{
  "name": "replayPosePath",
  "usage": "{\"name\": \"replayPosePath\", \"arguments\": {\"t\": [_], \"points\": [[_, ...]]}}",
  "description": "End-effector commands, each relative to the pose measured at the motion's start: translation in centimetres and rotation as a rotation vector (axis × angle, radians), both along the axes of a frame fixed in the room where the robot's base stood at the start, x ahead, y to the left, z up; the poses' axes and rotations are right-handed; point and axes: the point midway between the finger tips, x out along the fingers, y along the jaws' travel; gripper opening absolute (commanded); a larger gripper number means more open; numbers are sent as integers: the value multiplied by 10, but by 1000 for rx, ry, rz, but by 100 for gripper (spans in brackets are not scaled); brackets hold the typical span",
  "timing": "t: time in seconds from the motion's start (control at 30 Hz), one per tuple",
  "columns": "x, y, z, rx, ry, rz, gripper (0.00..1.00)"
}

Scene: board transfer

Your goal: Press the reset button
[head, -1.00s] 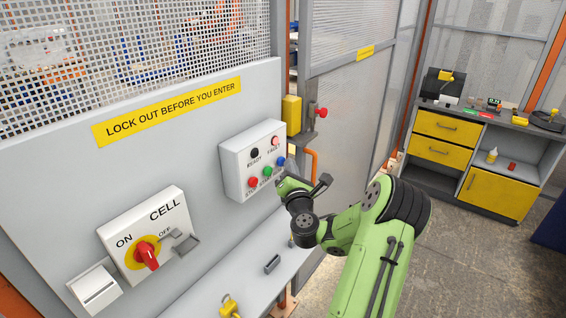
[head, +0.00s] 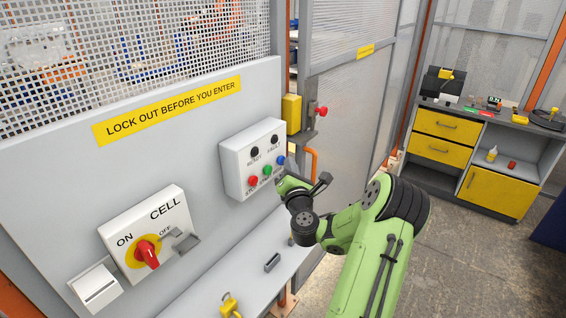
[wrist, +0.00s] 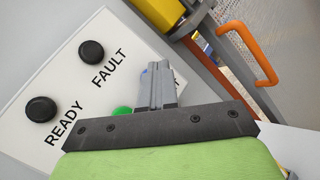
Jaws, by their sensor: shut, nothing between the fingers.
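The grey control box (head: 232,162) on the wall panel carries red, green (head: 267,170) and blue (head: 281,160) buttons in a lower row. Above them are two dark lamps, READY (head: 254,152) and FAULT (head: 275,141). In the wrist view my gripper (wrist: 157,70) is shut and empty, its fingertips at the blue button, of which only a sliver (wrist: 145,71) shows. I cannot tell whether they touch it. The green button (wrist: 122,111) is partly hidden beside the fingers, and the label by the blue button is covered.
A CELL switch (head: 147,252) with a red knob is at the lower left. A yellow box (head: 291,114) with a red knob (head: 321,111) beside it and an orange handle (head: 312,162) are close to the control box. A ledge (head: 250,275) runs below.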

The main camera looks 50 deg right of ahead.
Motion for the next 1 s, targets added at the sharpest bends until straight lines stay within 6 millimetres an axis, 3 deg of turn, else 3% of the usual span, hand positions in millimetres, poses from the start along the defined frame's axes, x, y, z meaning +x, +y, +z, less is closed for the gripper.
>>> {"name": "replayPosePath", "arguments": {"t": [0.47,1.0], "points": [[-12,-1,-1,0,1,-1,0],[-61,-6,-2,-1,1,-2,0]]}}
